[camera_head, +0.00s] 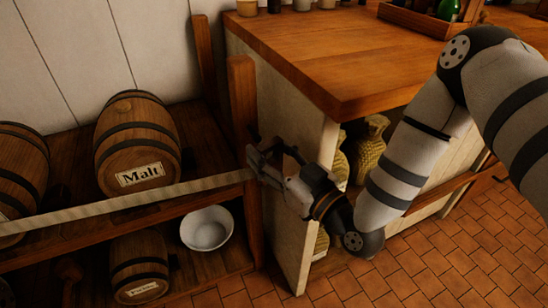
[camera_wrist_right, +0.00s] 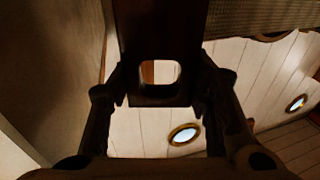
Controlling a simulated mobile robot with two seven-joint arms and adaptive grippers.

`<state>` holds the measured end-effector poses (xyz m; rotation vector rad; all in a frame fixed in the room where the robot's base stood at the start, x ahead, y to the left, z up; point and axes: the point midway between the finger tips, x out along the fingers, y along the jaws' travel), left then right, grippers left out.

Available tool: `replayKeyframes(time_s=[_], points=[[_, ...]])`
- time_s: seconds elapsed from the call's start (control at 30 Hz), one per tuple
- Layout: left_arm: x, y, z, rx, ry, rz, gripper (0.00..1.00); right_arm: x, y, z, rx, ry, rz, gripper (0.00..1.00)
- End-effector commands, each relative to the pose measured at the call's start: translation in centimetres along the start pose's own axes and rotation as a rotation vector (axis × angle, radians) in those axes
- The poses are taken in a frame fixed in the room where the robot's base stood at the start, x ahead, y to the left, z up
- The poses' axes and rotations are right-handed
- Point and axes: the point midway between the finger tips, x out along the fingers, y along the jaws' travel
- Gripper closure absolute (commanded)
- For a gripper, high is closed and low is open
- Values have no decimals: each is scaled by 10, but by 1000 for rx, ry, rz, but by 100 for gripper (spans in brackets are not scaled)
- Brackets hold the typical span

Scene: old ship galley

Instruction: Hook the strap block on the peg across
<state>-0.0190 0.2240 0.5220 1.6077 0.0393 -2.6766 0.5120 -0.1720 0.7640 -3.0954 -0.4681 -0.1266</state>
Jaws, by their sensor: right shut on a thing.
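The strap block (camera_wrist_right: 160,97) is a dark piece with a rounded hole, held between the fingers in the right wrist view. The pale strap (camera_head: 130,200) runs taut across the front of the shelf from the left edge to my right gripper (camera_head: 259,164). My right gripper is shut on the block at the wooden post (camera_head: 243,105) at the shelf's right end. In the head view the block is mostly hidden by the fingers. The peg cannot be made out, so whether the block touches it cannot be told. My left gripper is out of view.
A Malt barrel (camera_head: 138,145) and another barrel (camera_head: 20,170) lie on the shelf behind the strap. A white bowl (camera_head: 207,228) and a smaller barrel (camera_head: 139,270) are below. A wooden counter (camera_head: 350,60) stands close right of the post, with sacks (camera_head: 369,150) under it.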

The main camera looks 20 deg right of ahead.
Motion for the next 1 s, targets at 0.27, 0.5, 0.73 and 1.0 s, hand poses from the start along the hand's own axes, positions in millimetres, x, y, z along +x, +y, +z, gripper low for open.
replayKeyframes(time_s=[0.27,0.5,0.73,1.0], points=[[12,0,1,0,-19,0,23,20,6,6,1,0,1,83],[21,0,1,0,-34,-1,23,38,11,9,0,1,1,83],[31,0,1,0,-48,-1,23,56,16,12,1,0,1,83],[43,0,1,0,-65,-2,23,75,22,15,1,0,2,83]])
